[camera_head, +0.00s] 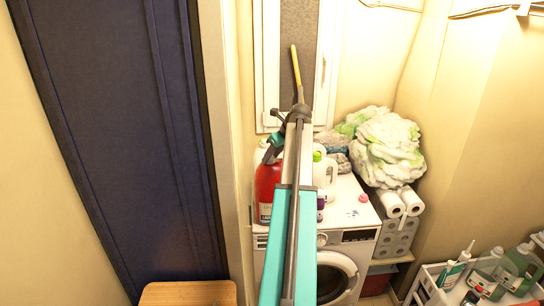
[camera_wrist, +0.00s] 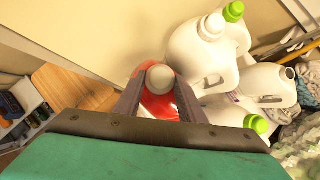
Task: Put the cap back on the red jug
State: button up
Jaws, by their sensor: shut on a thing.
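The red jug (camera_head: 266,188) stands at the left of the washer top, partly behind my arm. In the wrist view the red jug (camera_wrist: 158,106) shows between and below my fingers. A pale grey-white round cap (camera_wrist: 160,78) is between the fingertips of my gripper (camera_wrist: 158,76), which is shut on it. The cap lies over the jug's top; I cannot tell whether it is seated on the neck or apart from it. In the head view my gripper (camera_head: 273,147) is at the jug's top, and the cap is hidden there.
White jugs (camera_wrist: 205,50), some with green caps (camera_wrist: 234,11), crowd the right of the red jug. One white jug has an open mouth (camera_wrist: 290,73). A small pinkish item (camera_head: 363,198) lies on the washer top (camera_head: 345,212). Crumpled cloth (camera_head: 385,150) and paper rolls (camera_head: 390,204) are further right.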

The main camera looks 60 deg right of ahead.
jog(key=shift+a, duration=0.1)
jog(key=shift+a+m+h, duration=0.1)
jog(key=shift+m+h, duration=0.6)
jog(key=shift+m, duration=0.5)
jog(key=shift+m+g+h, duration=0.8)
jog(key=shift+m+h, duration=0.1)
jog(key=shift+m, duration=0.8)
jog(key=shift+s+d, duration=0.1)
jog(key=shift+d, duration=0.1)
jog(key=o, duration=1.1)
jog(key=shift+f, duration=0.1)
jog(key=shift+o, duration=0.2)
jog(key=shift+o, duration=0.3)
jog(key=shift+o, duration=0.6)
